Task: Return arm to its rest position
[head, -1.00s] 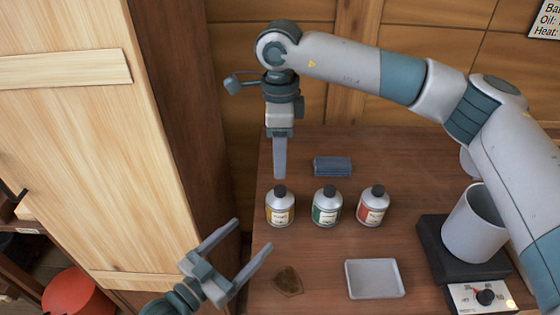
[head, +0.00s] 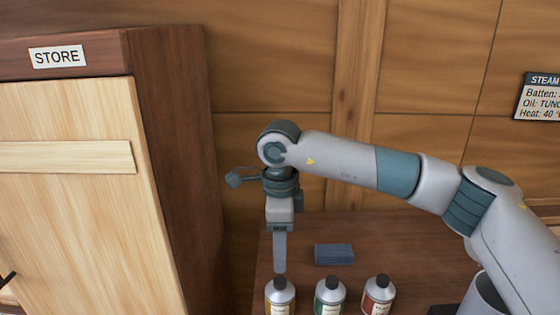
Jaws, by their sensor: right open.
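My right arm reaches in from the right, and its right gripper (head: 279,268) points straight down over the left part of the bench. The gripper is seen edge-on, so one finger hides the other; it is open with nothing visible in it. Its tip appears just above the cap of the yellow-labelled bottle (head: 280,299) in the picture; I cannot tell whether they touch. My left gripper is out of view.
A green-labelled bottle (head: 329,298) and a red-labelled bottle (head: 378,298) stand in the row. A blue block (head: 334,254) lies behind them on the wooden bench (head: 410,245). A store cupboard (head: 172,160) stands left.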

